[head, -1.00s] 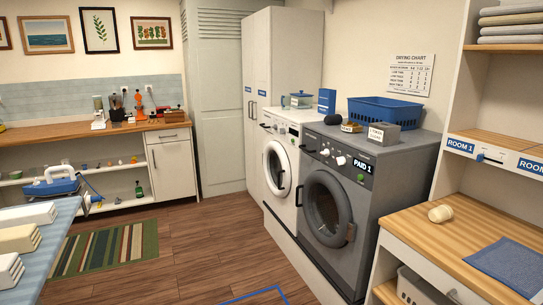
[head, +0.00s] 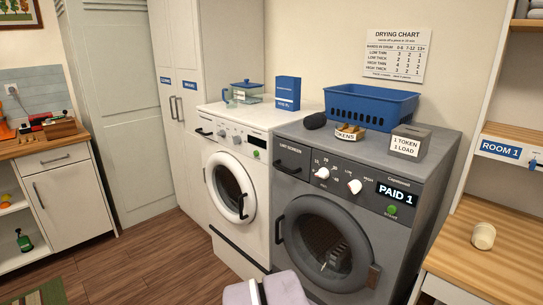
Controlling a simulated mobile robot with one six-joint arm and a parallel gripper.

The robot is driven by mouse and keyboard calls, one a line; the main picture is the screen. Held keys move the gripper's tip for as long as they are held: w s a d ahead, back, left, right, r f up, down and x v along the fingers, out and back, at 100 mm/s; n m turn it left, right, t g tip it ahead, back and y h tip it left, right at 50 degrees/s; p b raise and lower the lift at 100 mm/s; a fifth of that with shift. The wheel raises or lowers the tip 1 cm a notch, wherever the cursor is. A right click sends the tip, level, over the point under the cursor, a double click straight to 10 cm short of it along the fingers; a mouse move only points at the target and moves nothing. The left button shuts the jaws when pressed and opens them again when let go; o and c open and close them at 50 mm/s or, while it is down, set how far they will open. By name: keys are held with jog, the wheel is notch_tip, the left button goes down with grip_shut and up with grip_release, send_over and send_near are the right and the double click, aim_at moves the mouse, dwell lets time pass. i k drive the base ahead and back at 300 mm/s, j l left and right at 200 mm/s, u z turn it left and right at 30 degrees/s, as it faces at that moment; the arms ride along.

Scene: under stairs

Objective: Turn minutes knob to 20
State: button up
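The grey dryer (head: 290,187) stands right of centre in the head view, with two white knobs on its sloped panel. The left knob (head: 322,173) has small numbers around it and appears to be the minutes knob. Its pointer is too small to read. The right knob (head: 354,187) has heat-like wording above it. A display (head: 396,194) reads PAID 1, and a green button (head: 391,210) sits below it. The round dryer door is shut. Pale parts at the bottom edge appear to be my arm. I cannot make out my gripper, and nothing visible touches the knobs.
A white washer (head: 230,190) stands left of the dryer. A blue basket (head: 372,107), a token bowl (head: 349,132), a dark lump (head: 315,121) and a grey token box (head: 407,142) stand on the dryer. A wooden counter with a cup (head: 482,236) is at right. Floor shows at lower left.

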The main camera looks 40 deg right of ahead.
aim_at(324, 173)
jog(key=i+j+z, duration=0.15)
jog(key=i+z, duration=0.35)
jog(key=i+j+z, duration=0.35)
jog(key=i+z, duration=0.15)
jog(key=i+j+z, duration=1)
jog(key=j, duration=0.3)
jog(key=k+l+z, duration=0.1)
jog(key=z, duration=1.95)
